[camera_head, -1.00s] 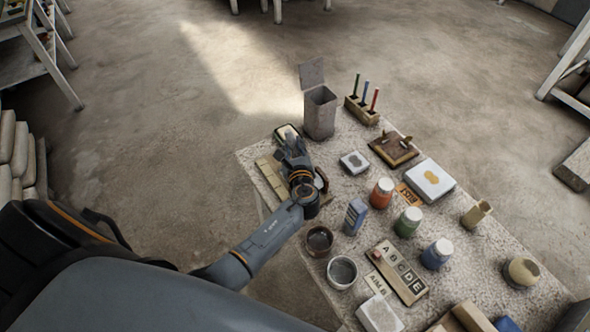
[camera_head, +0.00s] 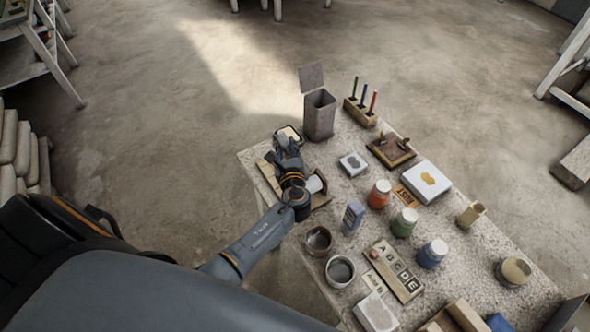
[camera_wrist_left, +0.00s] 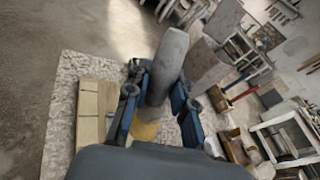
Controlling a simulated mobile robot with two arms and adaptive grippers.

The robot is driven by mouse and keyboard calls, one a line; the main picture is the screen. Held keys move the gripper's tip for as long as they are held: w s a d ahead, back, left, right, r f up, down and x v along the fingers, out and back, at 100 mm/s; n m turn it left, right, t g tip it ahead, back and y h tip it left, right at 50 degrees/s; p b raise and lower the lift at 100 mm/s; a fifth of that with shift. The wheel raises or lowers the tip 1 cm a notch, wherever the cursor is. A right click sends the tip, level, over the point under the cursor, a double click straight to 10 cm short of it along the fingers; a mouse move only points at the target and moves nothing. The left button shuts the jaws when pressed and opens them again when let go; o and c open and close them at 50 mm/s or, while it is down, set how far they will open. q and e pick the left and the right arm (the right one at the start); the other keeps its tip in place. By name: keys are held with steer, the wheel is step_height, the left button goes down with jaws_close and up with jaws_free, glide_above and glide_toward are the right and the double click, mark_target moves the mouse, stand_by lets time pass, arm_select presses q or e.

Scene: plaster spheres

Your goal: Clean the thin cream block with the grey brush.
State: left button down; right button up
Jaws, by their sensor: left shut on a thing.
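My left gripper (camera_head: 287,143) is over the table's far left corner, shut on a grey, rounded, elongated thing. This looks like the grey brush (camera_wrist_left: 165,65), and it stands between the two fingers in the left wrist view. A yellowish part (camera_wrist_left: 145,130) shows at its lower end. In the head view a pale face with a dark rim (camera_head: 290,132) shows at the fingertips. A small pale block with a grey smudge (camera_head: 354,163) and a larger one with a yellow smudge (camera_head: 427,178) lie to the right; I cannot tell which is the thin cream block. My right gripper is out of view.
A grey open bin (camera_head: 320,118) stands just right of the gripper, near a pen rack (camera_head: 361,114). A tan board (camera_head: 267,177) lies under my wrist. Two round bowls (camera_head: 340,271), a blue carton (camera_head: 353,217) and several paint jars (camera_head: 404,222) crowd the middle.

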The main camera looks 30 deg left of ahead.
mark_target(286, 139)
arm_select(q)
steer(key=shift+r+p, duration=0.55)
steer(key=shift+r, duration=0.4)
step_height(286, 139, up, 4)
steer(key=p, duration=0.4)
steer(key=shift+r, duration=0.1)
